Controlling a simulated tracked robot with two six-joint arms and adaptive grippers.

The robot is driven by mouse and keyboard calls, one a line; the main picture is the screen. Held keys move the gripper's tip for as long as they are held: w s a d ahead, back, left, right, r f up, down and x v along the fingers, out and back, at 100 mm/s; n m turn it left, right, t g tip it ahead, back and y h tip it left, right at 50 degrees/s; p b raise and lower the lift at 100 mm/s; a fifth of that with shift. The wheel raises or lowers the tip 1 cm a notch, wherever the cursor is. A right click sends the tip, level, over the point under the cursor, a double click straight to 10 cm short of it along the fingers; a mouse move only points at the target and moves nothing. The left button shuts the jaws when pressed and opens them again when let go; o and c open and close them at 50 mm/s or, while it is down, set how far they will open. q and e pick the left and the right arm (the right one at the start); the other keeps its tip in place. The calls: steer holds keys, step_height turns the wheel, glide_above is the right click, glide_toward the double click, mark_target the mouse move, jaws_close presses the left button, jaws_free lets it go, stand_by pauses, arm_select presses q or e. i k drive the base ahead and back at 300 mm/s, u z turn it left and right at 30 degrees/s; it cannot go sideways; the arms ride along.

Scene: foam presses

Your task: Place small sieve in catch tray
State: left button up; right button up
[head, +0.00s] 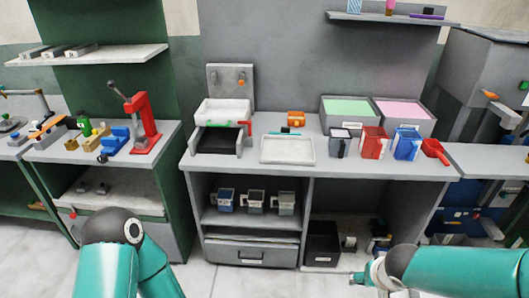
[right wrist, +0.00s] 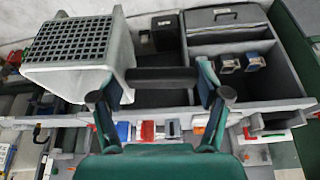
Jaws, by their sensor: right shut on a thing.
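My right gripper (right wrist: 160,78) is shut on the black handle (right wrist: 162,76) of the small sieve, spanning it between its fingers. The sieve (right wrist: 80,45) is a whitish square-sided body with a dark grid face, at the left of the right wrist view. It is held in the air in front of the bench. I cannot make it out in the head view, where the right arm (head: 455,270) is at lower right. A shallow white tray (head: 287,150), likely the catch tray, lies empty on the bench. My left arm shows at lower left, its gripper out of view.
Left of the tray stands a unit with a white basin (head: 222,111). An orange block (head: 296,118) is behind the tray. Grey (head: 340,143), red (head: 373,140) and blue (head: 407,143) containers stand to its right.

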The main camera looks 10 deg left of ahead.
mark_target(287, 150)
steer(key=u, duration=0.6)
steer(key=i, duration=0.95)
steer(key=u, duration=0.15)
